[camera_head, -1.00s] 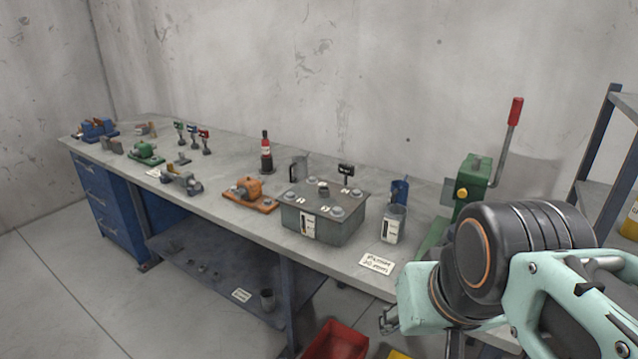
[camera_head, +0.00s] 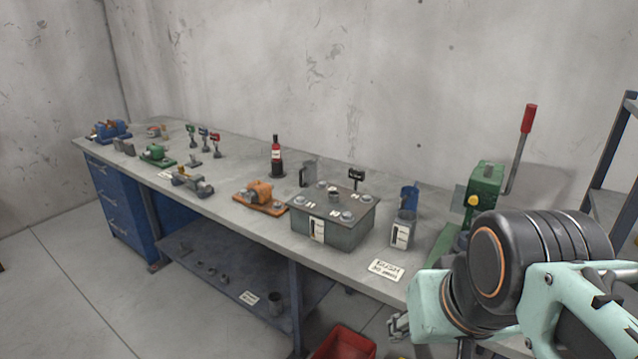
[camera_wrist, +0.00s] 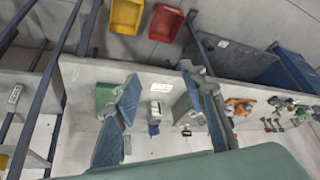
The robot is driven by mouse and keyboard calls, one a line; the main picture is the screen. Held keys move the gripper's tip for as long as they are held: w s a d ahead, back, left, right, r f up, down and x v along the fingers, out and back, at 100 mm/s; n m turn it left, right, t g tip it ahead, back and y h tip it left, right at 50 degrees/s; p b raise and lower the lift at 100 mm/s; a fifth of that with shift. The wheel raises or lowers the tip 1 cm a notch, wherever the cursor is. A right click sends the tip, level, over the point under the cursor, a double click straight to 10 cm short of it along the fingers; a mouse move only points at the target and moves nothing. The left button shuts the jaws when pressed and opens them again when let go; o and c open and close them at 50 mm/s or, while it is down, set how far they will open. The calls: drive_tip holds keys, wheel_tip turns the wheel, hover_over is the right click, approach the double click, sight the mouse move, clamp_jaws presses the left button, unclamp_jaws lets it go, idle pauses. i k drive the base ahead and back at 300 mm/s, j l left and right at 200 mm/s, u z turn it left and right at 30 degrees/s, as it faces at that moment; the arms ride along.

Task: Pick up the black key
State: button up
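The black key (camera_head: 356,177) stands upright on the back right of a grey box (camera_head: 318,229) on the workbench in the head view. The box's lid also carries several round studs and small white labels. My gripper (camera_wrist: 160,82) is open in the wrist view, its two fingers wide apart with nothing between them that they touch. In the head view my arm covers the lower right and only a bit of the gripper shows, to the right of the box and well apart from the key.
A red bin (camera_head: 345,342) sits below. Shelving stands at right.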

sight(356, 174)
drive_tip(key=i+j+z, duration=0.1)
drive_tip(key=z, duration=0.3)
drive_tip(key=i+j+z, duration=0.1)
drive_tip(key=z, duration=0.35)
drive_tip(key=i+j+z, duration=0.2)
drive_tip(key=j, duration=0.2)
drive_tip(key=j+z, duration=0.2)
drive_tip(key=j, duration=0.15)
drive_tip(key=i+j, duration=0.1)
drive_tip(key=j, duration=0.3)
drive_tip(key=i+j+z, duration=0.1)
drive_tip(key=j, duration=0.3)
drive_tip(key=i+j+z, duration=0.1)
drive_tip(key=j, duration=0.3)
drive_tip(key=i+j, duration=0.1)
drive_tip(key=j, duration=0.3)
drive_tip(key=k+j+z, duration=0.1)
drive_tip(key=j+z, duration=0.15)
drive_tip(key=k+j+z, duration=0.1)
drive_tip(key=j+z, duration=0.15)
drive_tip(key=j, duration=0.15)
drive_tip(key=i+j+u, duration=0.15)
drive_tip(key=u, duration=0.3)
drive_tip(key=i+l, duration=0.05)
drive_tip(key=i, duration=0.05)
